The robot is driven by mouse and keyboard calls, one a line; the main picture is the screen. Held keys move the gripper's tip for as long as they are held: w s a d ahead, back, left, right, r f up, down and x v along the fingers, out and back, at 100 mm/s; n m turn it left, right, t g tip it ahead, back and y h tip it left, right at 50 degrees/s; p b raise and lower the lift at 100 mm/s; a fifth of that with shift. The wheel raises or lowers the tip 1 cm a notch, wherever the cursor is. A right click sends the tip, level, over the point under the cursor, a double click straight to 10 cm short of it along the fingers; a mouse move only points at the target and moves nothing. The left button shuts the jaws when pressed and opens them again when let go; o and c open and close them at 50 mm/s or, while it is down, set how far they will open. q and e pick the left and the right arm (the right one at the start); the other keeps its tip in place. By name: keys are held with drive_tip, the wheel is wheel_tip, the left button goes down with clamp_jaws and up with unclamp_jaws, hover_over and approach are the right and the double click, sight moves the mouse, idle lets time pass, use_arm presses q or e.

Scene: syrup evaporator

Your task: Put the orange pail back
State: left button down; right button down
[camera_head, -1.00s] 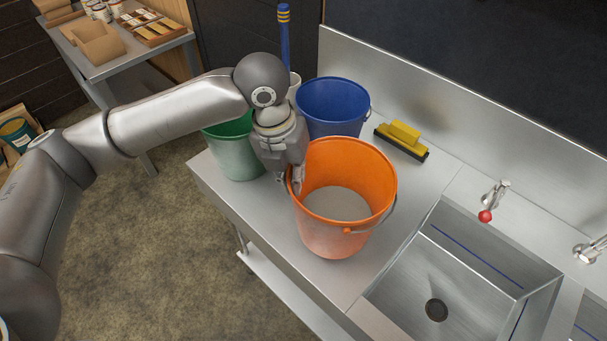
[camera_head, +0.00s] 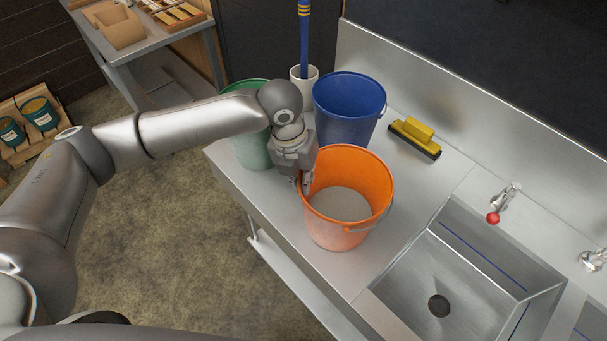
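The orange pail (camera_head: 338,229) is upright over the steel counter, left of the sink and in front of the blue pail. It looks greyish inside, and its wire handle hangs at the right side. My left gripper (camera_head: 302,183) points down at the pail's left rim, one finger inside the wall and one outside, shut on the rim. I cannot tell for sure whether the pail's base touches the counter. My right gripper is not in view.
A blue pail (camera_head: 346,105) and a green pail (camera_head: 251,152) stand close behind. A white holder (camera_head: 303,84) with a blue-handled tool stands between them. A yellow brush (camera_head: 415,135) lies near the backsplash. The sink (camera_head: 465,281) is at right.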

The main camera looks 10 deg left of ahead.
use_arm(q)
drive_tip(key=shift+w, duration=0.1)
drive_tip(key=c, duration=1.9)
unclamp_jaws()
drive_tip(key=shift+f, duration=0.1)
drive_tip(key=shift+o, duration=1.3)
drive_tip(key=shift+r, duration=0.3)
wheel_tip(320, 180, up, 12)
drive_tip(key=s+a+b, duration=0.1)
drive_tip(key=a+b, duration=0.1)
drive_tip(key=b, duration=0.1)
drive_tip(key=shift+f, duration=0.2)
